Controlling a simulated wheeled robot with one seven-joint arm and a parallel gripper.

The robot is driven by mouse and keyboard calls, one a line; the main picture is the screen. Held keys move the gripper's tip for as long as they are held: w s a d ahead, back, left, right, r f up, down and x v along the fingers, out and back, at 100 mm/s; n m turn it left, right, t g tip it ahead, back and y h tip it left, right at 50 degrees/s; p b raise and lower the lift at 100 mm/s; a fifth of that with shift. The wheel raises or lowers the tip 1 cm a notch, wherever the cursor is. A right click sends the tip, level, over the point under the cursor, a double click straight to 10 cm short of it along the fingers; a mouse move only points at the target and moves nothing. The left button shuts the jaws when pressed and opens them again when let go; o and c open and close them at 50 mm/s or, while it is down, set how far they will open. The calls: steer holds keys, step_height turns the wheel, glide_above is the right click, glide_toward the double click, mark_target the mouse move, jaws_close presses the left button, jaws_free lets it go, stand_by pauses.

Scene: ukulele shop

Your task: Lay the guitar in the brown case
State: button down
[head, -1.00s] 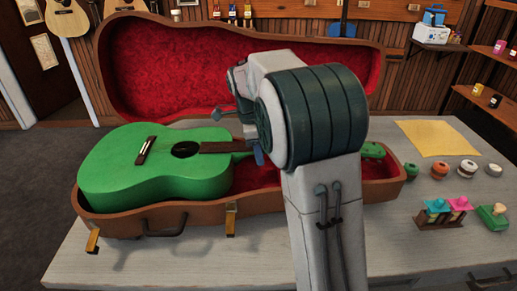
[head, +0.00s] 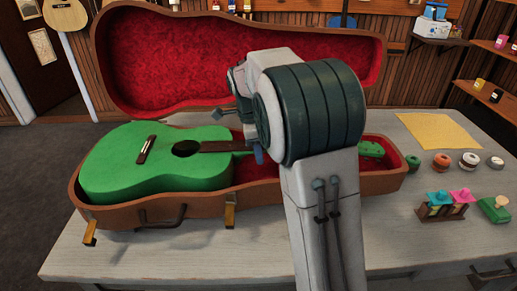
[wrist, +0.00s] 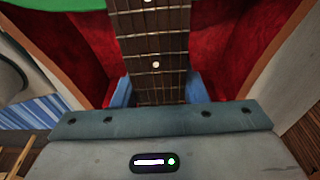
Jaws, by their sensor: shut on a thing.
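The green guitar (head: 160,171) lies face up over the open brown case (head: 150,212), its body at the left and its green headstock (head: 370,149) at the right end. Its body sits within the case's rim, lower than the lid. My gripper (wrist: 156,90) is shut on the guitar's neck (wrist: 150,40), one blue finger on each side. In the head view my arm hides most of the neck and part of the case. Red lining (wrist: 215,45) shows on both sides of the neck in the wrist view. I cannot tell whether the guitar's back touches the case floor.
The lid (head: 235,65) stands open behind. Several round tins (head: 441,161), a small rack of colored items (head: 440,208), a green block (head: 495,209) and a yellow cloth (head: 437,132) are on the right of the bench. The bench front is clear.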

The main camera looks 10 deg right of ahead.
steer(key=shift+r, duration=0.15)
steer(key=c, duration=0.8)
jaws_free()
steer(key=shift+c, duration=0.2)
steer(key=shift+o, duration=0.4)
step_height(320, 180, up, 13)
steer(key=a+p, duration=0.2)
steer(key=s+d+f+n+t+y+p, duration=0.1)
steer(key=s+f+n+p, duration=0.1)
steer(key=s+n, duration=0.8)
steer(key=s+f+n+t+p, duration=0.2)
steer(key=s+f+n, duration=0.2)
steer(key=s+n, duration=0.6)
steer(key=shift+s+d+f+y+p, duration=0.35)
steer(key=shift+s+y, duration=0.05)
steer(key=shift+s, duration=2.35)
